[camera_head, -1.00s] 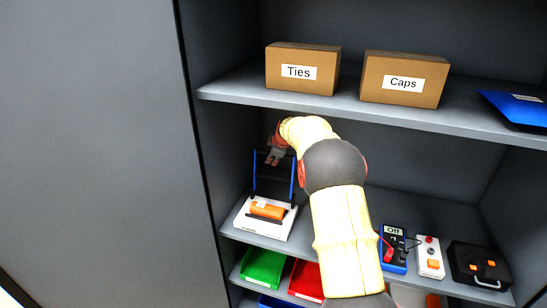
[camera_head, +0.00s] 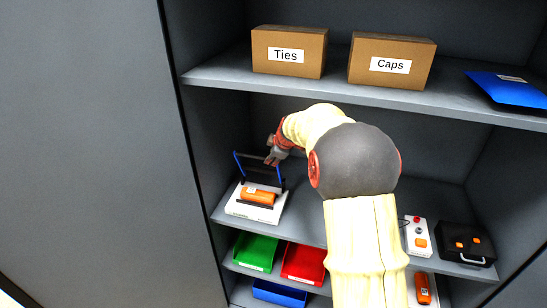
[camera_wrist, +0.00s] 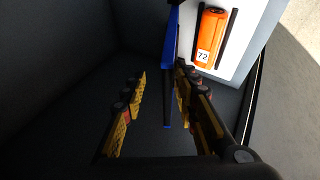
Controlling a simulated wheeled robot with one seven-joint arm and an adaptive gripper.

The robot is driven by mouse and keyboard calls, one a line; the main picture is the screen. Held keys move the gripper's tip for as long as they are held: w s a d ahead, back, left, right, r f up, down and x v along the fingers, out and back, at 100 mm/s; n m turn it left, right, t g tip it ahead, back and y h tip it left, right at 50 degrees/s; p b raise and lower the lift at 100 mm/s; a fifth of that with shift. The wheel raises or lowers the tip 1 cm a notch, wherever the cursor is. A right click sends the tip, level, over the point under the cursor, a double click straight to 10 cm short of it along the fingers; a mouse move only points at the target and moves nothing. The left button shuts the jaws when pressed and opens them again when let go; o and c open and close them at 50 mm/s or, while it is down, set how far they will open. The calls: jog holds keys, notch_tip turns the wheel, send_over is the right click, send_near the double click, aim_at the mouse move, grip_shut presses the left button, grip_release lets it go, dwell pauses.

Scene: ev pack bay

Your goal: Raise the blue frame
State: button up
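The blue frame (camera_head: 240,166) stands raised at the back of a white base unit (camera_head: 245,210) on the middle shelf, leaning a little backward. An orange cylinder (camera_head: 259,196) lies on the base in front of it; in the wrist view the cylinder (camera_wrist: 209,38) shows a "72" label. My gripper (camera_head: 271,160) is at the frame's upper right part. In the wrist view its fingers (camera_wrist: 165,100) are apart, with a blue and dark part of the frame (camera_wrist: 170,45) running between them, nearer the right finger. Contact cannot be told.
Boxes marked Ties (camera_head: 288,54) and Caps (camera_head: 391,64) stand on the shelf above my arm. Green (camera_head: 256,251), red (camera_head: 304,264) and blue bins (camera_head: 279,293) are below. A white control box (camera_head: 417,238) and black case (camera_head: 467,246) are at right.

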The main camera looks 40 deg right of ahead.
jog(key=shift+s+a, duration=0.1)
jog(key=shift+s, duration=0.35)
